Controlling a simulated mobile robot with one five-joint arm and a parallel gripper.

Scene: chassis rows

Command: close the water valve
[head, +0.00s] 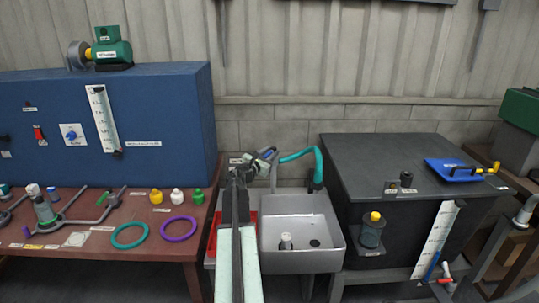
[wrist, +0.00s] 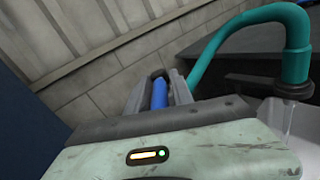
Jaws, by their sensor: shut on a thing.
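My gripper (head: 262,158) is above the back left of the sink, beside the teal curved spout (head: 318,163). In the wrist view my gripper (wrist: 160,85) is shut on a blue handle (wrist: 160,94), which stands between its fingers. The blue handle also shows in the head view (head: 268,152), small and partly covered by my gripper. The teal spout (wrist: 296,45) rises at the right in the wrist view, apart from the fingers. The valve body under the handle is hidden by my gripper and arm, so I cannot tell how far it is turned.
The grey sink (head: 335,240) holds a small white-topped object (head: 286,241). A dark tank (head: 410,150) stands to the right with a blue tray (head: 453,170) on top. A workbench (head: 160,255) with rings and parts is at the left, below a blue cabinet (head: 180,100).

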